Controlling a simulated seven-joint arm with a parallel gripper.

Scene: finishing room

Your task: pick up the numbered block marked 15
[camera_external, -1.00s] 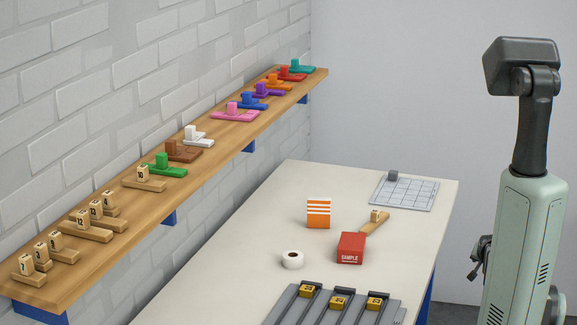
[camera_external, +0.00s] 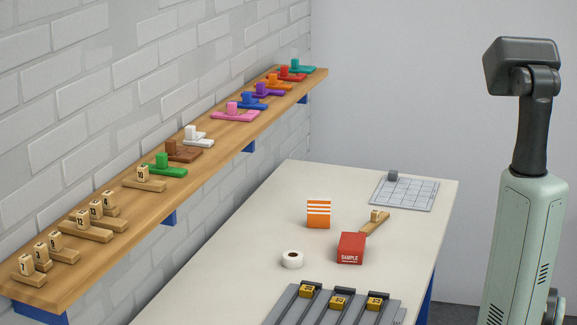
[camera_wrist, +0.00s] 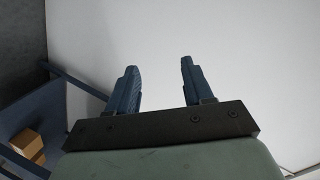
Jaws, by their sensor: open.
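I cannot read a 15 on any block. A small pale wooden block (camera_external: 376,215) stands on a wooden strip on the table, partly behind the red box; its marking is too small to read. Several numbered wooden blocks, among them one marked 12 (camera_external: 81,219) and one marked 10 (camera_external: 142,174), stand on wooden bases on the wall shelf. Yellow marked blocks (camera_external: 339,303) sit in a grey rack at the table's front. My gripper (camera_wrist: 158,65) is open and empty in the wrist view, with a plain pale surface beyond its fingers. It is hidden in the external view.
The red SAMPLE box (camera_external: 351,248), a white tape roll (camera_external: 292,260), an orange striped box (camera_external: 318,213) and a gridded plate (camera_external: 405,192) are on the pale table (camera_external: 250,240). Coloured pieces line the shelf (camera_external: 110,250). A tan box (camera_wrist: 27,145) shows at lower left in the wrist view.

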